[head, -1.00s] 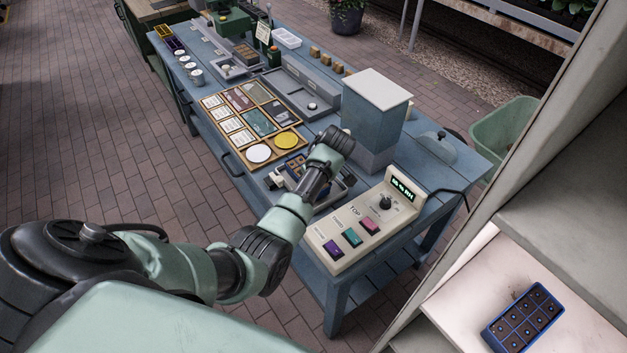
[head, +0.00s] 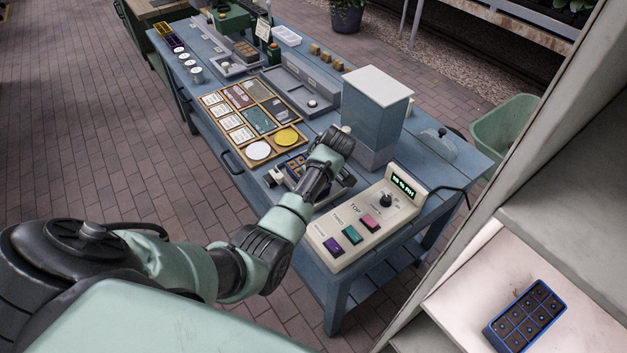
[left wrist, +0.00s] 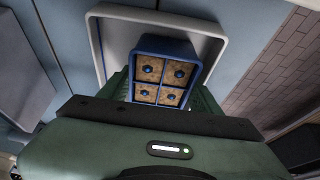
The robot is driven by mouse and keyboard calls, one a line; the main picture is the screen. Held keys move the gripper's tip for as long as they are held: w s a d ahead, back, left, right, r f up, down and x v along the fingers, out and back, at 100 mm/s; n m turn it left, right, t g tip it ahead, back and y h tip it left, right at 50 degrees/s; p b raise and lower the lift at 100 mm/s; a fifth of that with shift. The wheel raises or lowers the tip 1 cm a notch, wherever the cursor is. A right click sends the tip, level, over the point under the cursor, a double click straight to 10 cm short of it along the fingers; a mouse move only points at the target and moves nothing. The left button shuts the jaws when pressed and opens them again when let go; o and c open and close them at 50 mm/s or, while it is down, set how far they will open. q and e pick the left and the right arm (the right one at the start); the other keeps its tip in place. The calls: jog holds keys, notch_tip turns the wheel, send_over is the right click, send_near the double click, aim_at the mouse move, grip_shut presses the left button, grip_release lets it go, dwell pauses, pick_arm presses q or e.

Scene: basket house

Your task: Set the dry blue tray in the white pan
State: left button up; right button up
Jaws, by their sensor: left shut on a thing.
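A blue tray with light brown cells, each with a blue dot, shows in the left wrist view (left wrist: 165,45) and partly in the head view (head: 296,164). My left gripper (left wrist: 163,93) is shut on this tray, its green fingers on either side. The white-rimmed pan (left wrist: 112,40) lies under and around the tray in the left wrist view. I cannot tell whether the tray touches the pan floor. In the head view my forearm and wrist hide much of the tray and pan. My right gripper is not in view.
A control box (head: 360,225) with coloured buttons stands close to the right of my left arm. A blue-grey tower (head: 375,110) rises behind my wrist. Another blue tray with dark cells (head: 524,318) lies on the shelf at right. A wooden-framed board (head: 238,126) lies left.

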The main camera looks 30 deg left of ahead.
pick_arm(q)
jog(key=o, duration=1.5)
jog(key=shift+o, duration=0.4)
jog(key=shift+o, duration=1.2)
jog(key=shift+f, duration=0.15)
jog(key=shift+s, duration=0.15)
